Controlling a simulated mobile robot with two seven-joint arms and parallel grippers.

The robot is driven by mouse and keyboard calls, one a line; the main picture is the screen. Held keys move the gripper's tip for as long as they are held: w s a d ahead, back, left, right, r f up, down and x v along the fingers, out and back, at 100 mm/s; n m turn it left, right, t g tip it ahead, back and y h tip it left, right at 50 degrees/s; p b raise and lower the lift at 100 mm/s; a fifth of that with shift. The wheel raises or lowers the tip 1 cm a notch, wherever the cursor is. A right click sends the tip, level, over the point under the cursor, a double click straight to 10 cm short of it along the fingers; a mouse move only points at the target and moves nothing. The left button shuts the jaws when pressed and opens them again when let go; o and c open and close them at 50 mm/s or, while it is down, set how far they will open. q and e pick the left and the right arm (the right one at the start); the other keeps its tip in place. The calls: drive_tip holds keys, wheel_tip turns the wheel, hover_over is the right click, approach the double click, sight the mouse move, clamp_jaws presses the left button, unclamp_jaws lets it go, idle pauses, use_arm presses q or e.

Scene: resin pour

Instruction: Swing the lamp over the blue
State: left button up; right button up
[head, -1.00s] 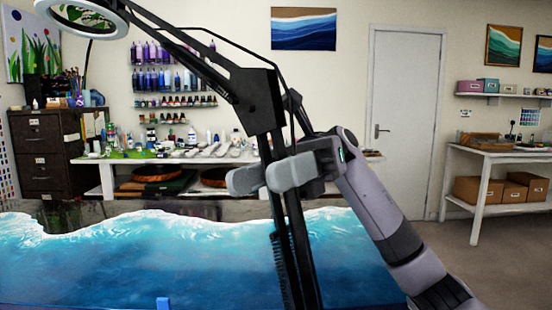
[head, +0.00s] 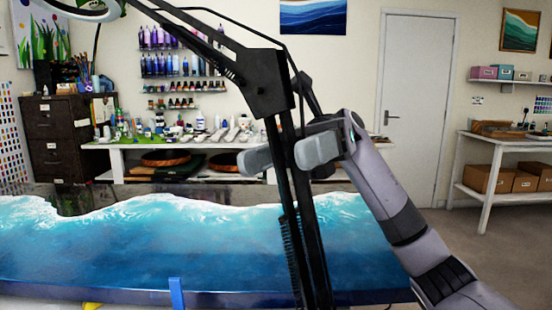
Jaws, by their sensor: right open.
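The lamp (head: 262,85) is a black jointed arm on twin dark posts. Its pale ring head (head: 92,12) is at the top left, partly cut off by the picture's edge. The blue (head: 150,245) is a glossy blue resin sea with white foam edges, on the slab across the lower left. The lamp posts cross in front of it. My right gripper (head: 284,156) is open at the lamp's lower arm, below the elbow. One grey finger shows on each side of the dark bars. Whether they touch is unclear. My left gripper is out of view.
A blue clamp-like piece (head: 177,293) stands at the slab's front edge. Behind are a cluttered white bench (head: 105,160), a dark filing cabinet (head: 55,140) and bottle shelves. A white table (head: 480,190) with boxes stands at the right. Floor between is clear.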

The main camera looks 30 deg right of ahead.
drive_tip(key=shift+v, duration=2.75)
